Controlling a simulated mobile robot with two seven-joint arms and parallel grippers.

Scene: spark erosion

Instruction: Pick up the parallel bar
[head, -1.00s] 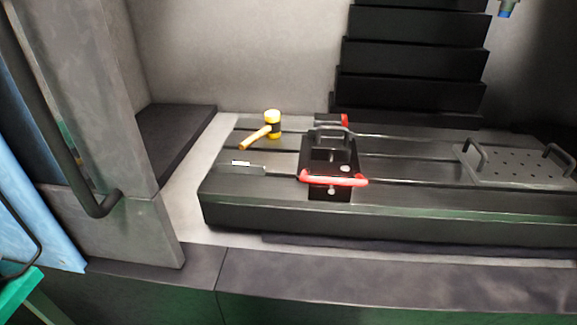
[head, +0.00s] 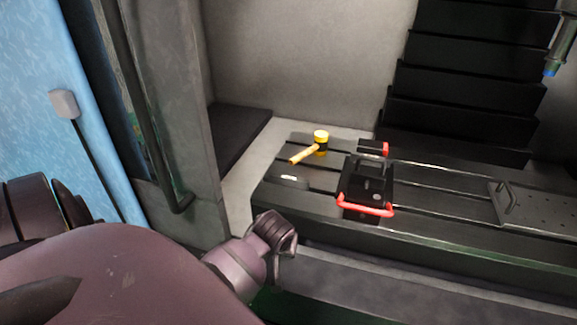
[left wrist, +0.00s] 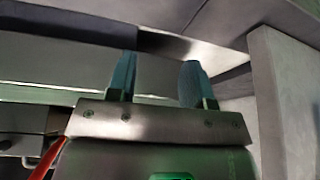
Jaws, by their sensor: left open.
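The parallel bar (head: 289,178) looks like a small dark bar with a pale label. It lies on the slotted machine table (head: 320,212), near its left end, in the head view. I cannot make it out in the left wrist view. In that view my left gripper (left wrist: 158,82) has two teal fingers standing apart with nothing between them. In the head view my left arm reaches in from the lower left, its end in front of the table and short of the bar; its fingers are not clear there. My right gripper is not in view.
A yellow mallet (head: 319,142) lies behind the bar. A black block with a red handle (head: 366,192) stands to its right. A perforated plate with handles (head: 530,208) is at the far right. A grey column (head: 180,110) rises at the left.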

